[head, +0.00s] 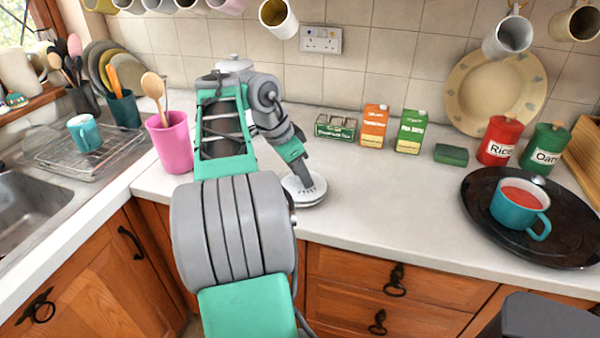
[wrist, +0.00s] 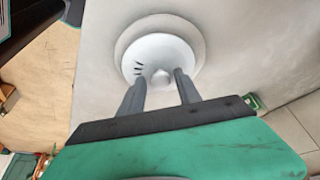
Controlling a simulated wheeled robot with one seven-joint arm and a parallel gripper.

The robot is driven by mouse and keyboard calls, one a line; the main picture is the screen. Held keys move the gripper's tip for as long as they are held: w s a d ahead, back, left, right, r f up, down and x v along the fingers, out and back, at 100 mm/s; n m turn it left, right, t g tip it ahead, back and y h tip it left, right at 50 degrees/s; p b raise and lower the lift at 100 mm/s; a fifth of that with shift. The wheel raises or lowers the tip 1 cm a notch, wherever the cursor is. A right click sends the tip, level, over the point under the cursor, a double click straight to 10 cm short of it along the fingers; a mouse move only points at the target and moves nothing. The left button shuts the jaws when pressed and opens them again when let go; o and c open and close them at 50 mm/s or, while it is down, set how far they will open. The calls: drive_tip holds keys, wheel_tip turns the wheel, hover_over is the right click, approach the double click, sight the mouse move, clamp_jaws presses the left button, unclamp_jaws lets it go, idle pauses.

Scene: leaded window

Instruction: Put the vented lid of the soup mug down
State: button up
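The vented lid (head: 304,184) is a white disc with dark slots and a small round knob. It lies flat over a wider pale disc on the worktop, and the wrist view shows the lid (wrist: 158,52) inside that wider rim. My gripper (wrist: 160,76) is over the lid, its two fingers apart on either side of the knob, with a narrow gap showing at each side. In the head view my gripper (head: 304,180) points down at the lid. The soup mug (head: 520,208), teal and uncovered with red soup inside, stands at the right.
The soup mug stands on a round black tray (head: 480,215). A pink utensil cup (head: 170,143) stands left of my arm. The worktop (head: 390,200) between lid and tray is clear.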

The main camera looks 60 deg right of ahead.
drive_tip(key=shift+o, duration=0.7)
drive_tip(key=shift+r, duration=0.1)
drive_tip(key=p+v, duration=0.7)
drive_tip(key=v, duration=0.6)
drive_tip(key=w+a+f+n+t, duration=0.2)
drive_tip(key=w+a+n, duration=0.4)
drive_tip(key=w+n, duration=0.1)
drive_tip(key=w+a+f+n+t, duration=0.1)
drive_tip(key=w+a+f+n, duration=0.2)
drive_tip(key=a+n, duration=0.35)
drive_tip(key=w+a+f+n+t, duration=0.2)
drive_tip(key=w+a+f+n, duration=0.15)
drive_tip(key=a, duration=0.65)
drive_tip(key=s+a+f+n+y, duration=0.1)
drive_tip(key=s+a+f+n, duration=0.1)
drive_tip(key=a, duration=0.6)
drive_tip(key=s+a+f+n+y, duration=0.2)
drive_tip(key=a+f+n, duration=0.2)
drive_tip(key=a+n, duration=0.2)
drive_tip(key=a, duration=0.2)
drive_tip(key=shift+s+a+f+t+y, duration=0.2)
drive_tip(key=shift+a+f+t+y, duration=0.1)
drive_tip(key=shift+a+f, duration=0.1)
